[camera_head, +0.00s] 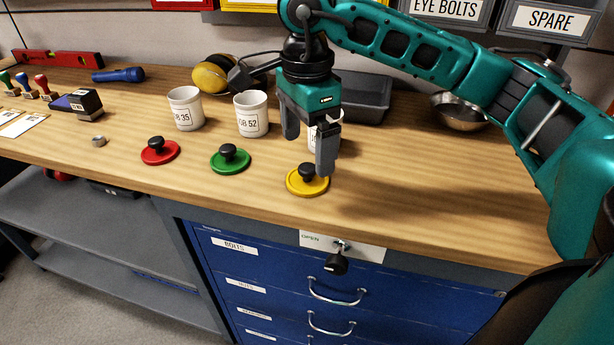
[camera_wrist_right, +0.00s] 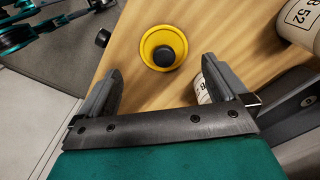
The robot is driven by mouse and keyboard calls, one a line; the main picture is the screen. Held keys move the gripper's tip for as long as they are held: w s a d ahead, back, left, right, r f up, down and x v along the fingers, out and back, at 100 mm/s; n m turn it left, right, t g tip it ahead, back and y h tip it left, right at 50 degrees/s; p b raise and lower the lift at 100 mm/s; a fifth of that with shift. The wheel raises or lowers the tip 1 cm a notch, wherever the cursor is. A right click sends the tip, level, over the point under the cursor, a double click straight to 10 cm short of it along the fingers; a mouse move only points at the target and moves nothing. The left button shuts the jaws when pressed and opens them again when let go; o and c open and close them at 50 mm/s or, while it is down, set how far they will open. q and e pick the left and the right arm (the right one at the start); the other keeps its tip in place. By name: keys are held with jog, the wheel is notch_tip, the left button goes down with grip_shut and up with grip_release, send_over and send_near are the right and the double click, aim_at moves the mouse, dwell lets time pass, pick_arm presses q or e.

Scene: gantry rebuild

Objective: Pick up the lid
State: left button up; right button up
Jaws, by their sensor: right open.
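Three round lids with black knobs lie on the wooden bench: a red lid (camera_head: 160,152), a green lid (camera_head: 230,160) and a yellow lid (camera_head: 308,186). My right gripper (camera_head: 308,150) is open and empty, pointing down above the yellow lid, apart from it. In the right wrist view the yellow lid (camera_wrist_right: 163,35) shows beyond and between the open fingertips (camera_wrist_right: 162,68). White cups (camera_head: 185,109) and (camera_head: 252,115) stand behind the red and green lids. A third white cup (camera_head: 334,131) is mostly hidden behind the right gripper. My left gripper is not in view.
A grey tray (camera_head: 362,98) and a metal bowl (camera_head: 460,112) stand at the back right. A yellow-and-black object (camera_head: 211,77), blue flashlight (camera_head: 118,75) and stamps (camera_head: 42,86) lie to the left. The bench's front right is clear. Blue drawers (camera_head: 290,275) are below.

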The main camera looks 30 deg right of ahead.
aim_at(308, 167)
jog(key=shift+w+d+f, duration=0.1)
jog(key=shift+w+f, duration=0.05)
jog(key=shift+f, duration=1.4)
jog(key=shift+w+d+f, duration=0.1)
jog(key=shift+f, duration=1.4)
jog(key=shift+c, duration=0.4)
jog(key=c, duration=0.8)
jog(key=shift+r, duration=0.1)
